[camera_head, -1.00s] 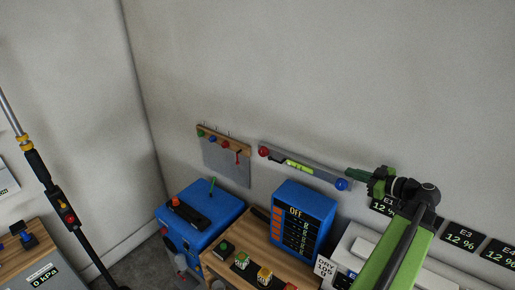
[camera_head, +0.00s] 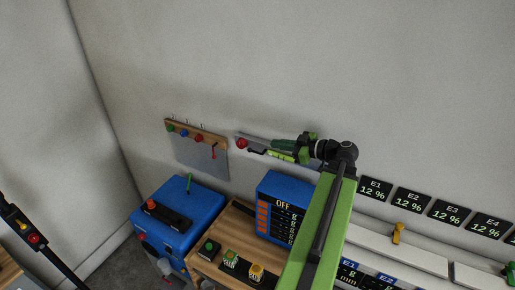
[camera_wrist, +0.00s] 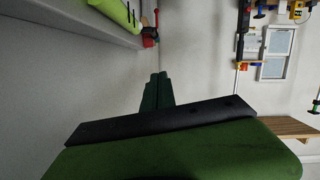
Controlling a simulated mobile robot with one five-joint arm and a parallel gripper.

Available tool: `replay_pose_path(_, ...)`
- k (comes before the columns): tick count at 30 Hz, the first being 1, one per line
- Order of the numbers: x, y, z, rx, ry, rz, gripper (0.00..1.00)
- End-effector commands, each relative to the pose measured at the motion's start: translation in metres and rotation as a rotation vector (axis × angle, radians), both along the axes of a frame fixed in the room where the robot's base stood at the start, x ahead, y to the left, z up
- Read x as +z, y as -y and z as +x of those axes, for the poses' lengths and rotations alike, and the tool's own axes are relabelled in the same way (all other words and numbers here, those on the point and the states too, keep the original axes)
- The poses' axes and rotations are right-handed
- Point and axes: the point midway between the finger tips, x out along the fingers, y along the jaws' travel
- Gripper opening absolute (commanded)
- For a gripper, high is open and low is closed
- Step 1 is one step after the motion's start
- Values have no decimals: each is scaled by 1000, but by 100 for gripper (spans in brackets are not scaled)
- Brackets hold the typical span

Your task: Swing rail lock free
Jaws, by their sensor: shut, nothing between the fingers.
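A grey rail is fixed to the back wall, with a red knob (camera_head: 242,143) at its left end and a yellow-green level vial (camera_head: 281,156) along its middle. My gripper (camera_head: 275,143) is shut and empty. It points left along the rail, in front of or just above the vial, a little right of the red knob. No contact is clear. In the wrist view the closed green fingertips (camera_wrist: 157,85) point ahead, below and right of the vial (camera_wrist: 117,12). A red part (camera_wrist: 149,38) beyond them is probably the knob. My arm hides the rail's right end.
A pegboard (camera_head: 200,145) with coloured knobs hangs left of the rail. Below stand a blue box (camera_head: 205,207), a blue display unit marked OFF (camera_head: 283,186) and a wooden bench (camera_head: 225,224). Moisture panels (camera_head: 407,197) line the wall at right. The wall above is bare.

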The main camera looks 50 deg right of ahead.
Motion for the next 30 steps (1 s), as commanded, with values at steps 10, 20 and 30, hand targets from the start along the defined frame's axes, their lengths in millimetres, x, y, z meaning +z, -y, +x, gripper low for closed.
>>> replay_pose_path(10, -15, -9, 48, 2, 0, -1, 0)
replay_pose_path(20, -50, -14, 96, -3, 0, -1, 0)
replay_pose_path(30, -64, -10, 96, -3, 0, 0, 0)
